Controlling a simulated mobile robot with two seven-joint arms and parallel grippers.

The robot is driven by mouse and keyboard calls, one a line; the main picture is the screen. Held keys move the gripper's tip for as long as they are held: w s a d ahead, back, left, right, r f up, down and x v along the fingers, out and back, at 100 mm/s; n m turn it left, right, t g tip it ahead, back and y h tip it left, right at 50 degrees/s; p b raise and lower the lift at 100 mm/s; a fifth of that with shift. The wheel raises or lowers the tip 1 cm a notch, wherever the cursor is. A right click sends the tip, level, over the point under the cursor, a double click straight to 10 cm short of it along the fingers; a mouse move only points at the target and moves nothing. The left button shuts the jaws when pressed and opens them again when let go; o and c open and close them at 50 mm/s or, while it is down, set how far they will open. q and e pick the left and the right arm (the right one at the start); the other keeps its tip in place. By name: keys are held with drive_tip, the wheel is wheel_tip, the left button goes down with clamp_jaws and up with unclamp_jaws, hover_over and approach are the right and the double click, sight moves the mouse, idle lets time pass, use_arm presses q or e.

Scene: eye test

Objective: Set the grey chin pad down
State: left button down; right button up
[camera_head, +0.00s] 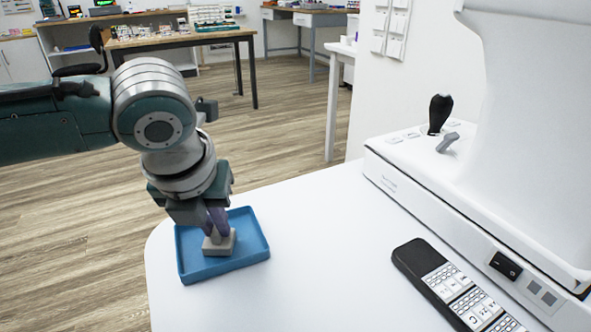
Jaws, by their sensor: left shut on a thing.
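The grey chin pad (219,246) is a small block in the blue tray (258,250), near the tray's middle. My left gripper (217,230) points down over the tray with its purplish fingers shut on the chin pad. The fingers hide part of the pad's top. I cannot tell whether the pad's underside touches the tray floor. My right gripper does not show.
The tray lies on a white table (330,260) near its left rounded edge. A black remote with white keys (455,290) lies at the front right. A large white instrument (470,190) with a black joystick (440,113) stands at the right. The table between is clear.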

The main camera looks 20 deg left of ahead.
use_arm(q)
drive_tip(key=c, duration=0.9)
unclamp_jaws()
